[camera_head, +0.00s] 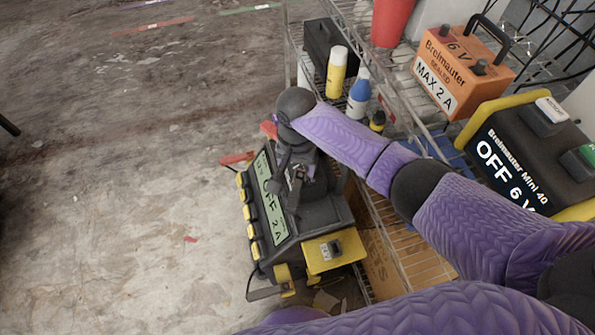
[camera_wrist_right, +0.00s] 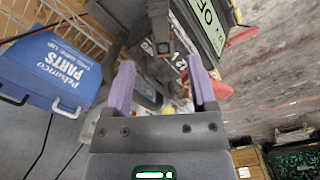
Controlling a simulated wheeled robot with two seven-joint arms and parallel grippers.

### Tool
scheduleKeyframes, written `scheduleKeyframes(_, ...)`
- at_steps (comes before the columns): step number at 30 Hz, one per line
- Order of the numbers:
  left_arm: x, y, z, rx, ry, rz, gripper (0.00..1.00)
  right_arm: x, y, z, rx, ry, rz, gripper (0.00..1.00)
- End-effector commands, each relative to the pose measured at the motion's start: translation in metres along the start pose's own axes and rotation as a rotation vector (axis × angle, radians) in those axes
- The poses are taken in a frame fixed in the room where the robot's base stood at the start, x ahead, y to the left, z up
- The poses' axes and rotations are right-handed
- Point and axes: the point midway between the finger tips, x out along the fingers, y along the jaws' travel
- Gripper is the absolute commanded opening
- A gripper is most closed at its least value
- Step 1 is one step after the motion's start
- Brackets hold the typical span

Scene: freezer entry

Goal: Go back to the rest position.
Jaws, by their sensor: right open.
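My right arm reaches in from the lower right, and its right gripper (camera_head: 291,190) points down over the black charger with a green display reading OFF 2 A (camera_head: 275,212). In the right wrist view the two purple fingers of the right gripper (camera_wrist_right: 161,80) are spread apart. Dark parts show between and beyond them, but no held thing is visible. Part of the display also shows at the top of that view (camera_wrist_right: 209,20). I cannot tell whether the fingers touch the charger. My left gripper is not in view.
A wire shelf (camera_head: 418,262) stands close on the right. It carries an orange box (camera_head: 462,75), a black and yellow charger (camera_head: 520,160), a yellow bottle (camera_head: 336,75) and a blue bottle (camera_head: 359,95). A blue parts case (camera_wrist_right: 45,70) shows in the wrist view.

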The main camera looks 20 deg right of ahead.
Motion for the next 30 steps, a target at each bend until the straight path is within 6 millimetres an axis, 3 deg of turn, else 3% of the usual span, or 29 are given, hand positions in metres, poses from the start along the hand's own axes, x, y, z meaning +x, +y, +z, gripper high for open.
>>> scheduleKeyframes(1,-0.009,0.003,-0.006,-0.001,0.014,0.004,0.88,-0.014,0.0,0.0,0.0,0.002,-0.002,0.73)
scheduleKeyframes(5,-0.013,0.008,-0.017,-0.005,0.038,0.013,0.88,-0.023,0.0,0.0,0.0,0.0,0.001,0.73)
scheduleKeyframes(21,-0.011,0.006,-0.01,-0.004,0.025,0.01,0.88,-0.02,0.0,0.003,-0.011,-0.004,-0.004,0.73)
scheduleKeyframes(23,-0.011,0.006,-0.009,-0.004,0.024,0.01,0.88,-0.013,-0.002,0.016,-0.06,-0.013,-0.023,0.73)
scheduleKeyframes(27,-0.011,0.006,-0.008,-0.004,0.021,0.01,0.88,0.008,-0.001,0.078,-0.297,-0.025,-0.147,0.73)
scheduleKeyframes(30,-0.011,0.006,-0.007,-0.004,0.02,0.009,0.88,0.011,0.013,0.111,-0.418,0.014,-0.218,0.73)
